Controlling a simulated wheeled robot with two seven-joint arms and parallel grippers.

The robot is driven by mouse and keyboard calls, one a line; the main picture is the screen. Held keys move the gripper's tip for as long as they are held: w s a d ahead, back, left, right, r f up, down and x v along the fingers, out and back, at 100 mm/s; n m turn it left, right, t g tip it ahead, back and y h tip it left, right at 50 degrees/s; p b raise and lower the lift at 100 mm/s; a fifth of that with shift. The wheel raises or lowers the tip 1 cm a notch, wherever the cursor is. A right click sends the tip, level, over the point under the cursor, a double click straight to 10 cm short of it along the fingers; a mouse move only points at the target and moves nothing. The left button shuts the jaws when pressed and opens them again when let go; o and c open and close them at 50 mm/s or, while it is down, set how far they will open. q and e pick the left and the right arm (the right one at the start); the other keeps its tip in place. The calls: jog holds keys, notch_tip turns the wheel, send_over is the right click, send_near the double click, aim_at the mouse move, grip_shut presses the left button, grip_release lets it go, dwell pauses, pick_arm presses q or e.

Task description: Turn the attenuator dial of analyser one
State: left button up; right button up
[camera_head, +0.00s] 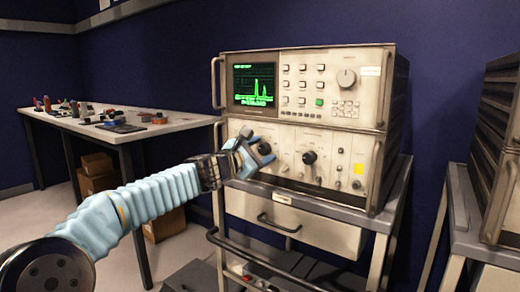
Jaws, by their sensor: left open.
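The analyser (388,95) is a beige two-tier instrument with a lit green-trace screen (254,85) in its upper unit. The lower unit (335,160) carries a black dial (310,157) near its middle and another dark dial (264,148) at its left. I cannot read the labels to tell which is the attenuator dial. My left gripper (257,147) is open in front of the lower unit, with its blue fingertips around or just before the left dial; contact cannot be told. My right gripper is not in view.
The analyser stands on a grey cart with a drawer (295,222) and a front rail. A table (178,125) with small items stands at the left, boxes (165,222) beneath it. Another rack (497,140) stands at the right edge, with a narrow gap between.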

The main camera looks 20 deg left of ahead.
pick_arm(q)
jog(key=c, duration=1)
jog(key=shift+c, duration=0.2)
jog(key=shift+f+m, duration=0.1)
jog(key=shift+m, duration=0.4)
jog(key=m+b, duration=0.1)
jog(key=m, duration=0.1)
jog(key=shift+f+m+b, duration=0.1)
jog(key=shift+m+b, duration=0.2)
jog(key=shift+m, duration=0.1)
jog(key=shift+m+b, duration=0.7)
jog(key=shift+m, duration=1.3)
